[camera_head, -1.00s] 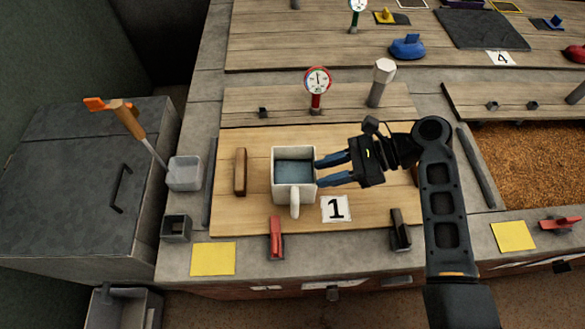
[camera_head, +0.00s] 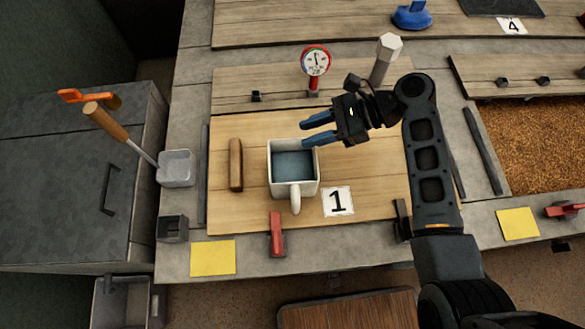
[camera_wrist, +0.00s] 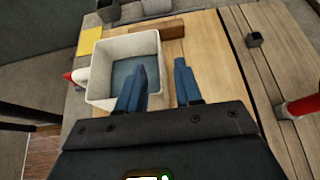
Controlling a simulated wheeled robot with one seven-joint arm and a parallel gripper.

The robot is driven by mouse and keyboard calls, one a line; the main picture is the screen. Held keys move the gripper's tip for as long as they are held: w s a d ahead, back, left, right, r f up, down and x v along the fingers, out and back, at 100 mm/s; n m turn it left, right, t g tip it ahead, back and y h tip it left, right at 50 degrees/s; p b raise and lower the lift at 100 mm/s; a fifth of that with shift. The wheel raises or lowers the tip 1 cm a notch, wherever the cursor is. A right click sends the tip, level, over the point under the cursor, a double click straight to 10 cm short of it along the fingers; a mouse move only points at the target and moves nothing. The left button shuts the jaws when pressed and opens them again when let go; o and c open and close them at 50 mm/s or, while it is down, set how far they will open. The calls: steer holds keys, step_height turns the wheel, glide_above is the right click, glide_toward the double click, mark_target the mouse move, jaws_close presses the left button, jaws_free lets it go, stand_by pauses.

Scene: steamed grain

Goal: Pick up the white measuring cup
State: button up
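The white measuring cup (camera_head: 307,186) stands upright on the wooden board marked 1, with its handle toward the front and a dark bluish inside. It also shows in the wrist view (camera_wrist: 98,92). My gripper (camera_head: 311,132) is at the cup's back right, with its blue fingers pointing left. The fingers are apart with a gap between them. In the wrist view my gripper (camera_wrist: 162,80) has one finger overlapping the cup's opening and the other outside it over the board. I cannot tell whether a finger touches the cup.
A wooden block (camera_head: 236,165) lies left of the cup. A red clamp (camera_head: 277,234) is in front, and a number 1 card (camera_head: 338,201) lies right of the handle. A red-stemmed gauge (camera_head: 315,65) and a hexagonal-topped post (camera_head: 386,58) stand behind. A grain bed (camera_head: 545,140) is at right.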

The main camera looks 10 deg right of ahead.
mark_target(294, 139)
steer(key=shift+x, duration=2.8)
steer(key=shift+c, duration=0.3)
jaws_close()
